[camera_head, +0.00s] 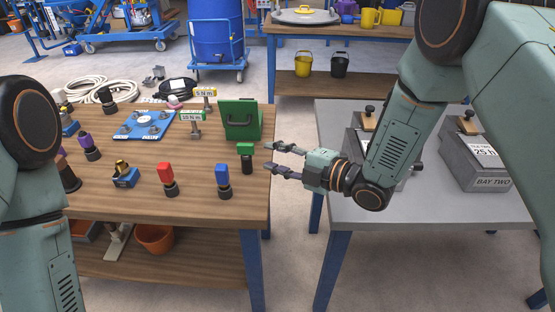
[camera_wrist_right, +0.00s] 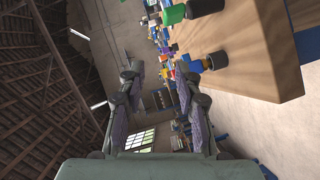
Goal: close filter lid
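A green box-like unit (camera_head: 240,119) with an upright green panel stands at the back right of the wooden table; it may be the filter with its lid raised, but I cannot tell for certain. My right gripper (camera_head: 269,160) is open and empty, over the table's right edge, in front and to the right of the green unit and apart from it. In the right wrist view its two fingers (camera_wrist_right: 157,78) are spread with nothing between them. My left arm shows at the left of the head view, but its gripper is out of view.
A green-topped post (camera_head: 246,157) stands just left of my right fingertips. Blue-topped (camera_head: 223,181) and red-topped (camera_head: 167,179) posts stand in front on the wooden table (camera_head: 200,227). A grey table (camera_head: 430,205) with grey boxes (camera_head: 477,165) is at the right, across a narrow gap.

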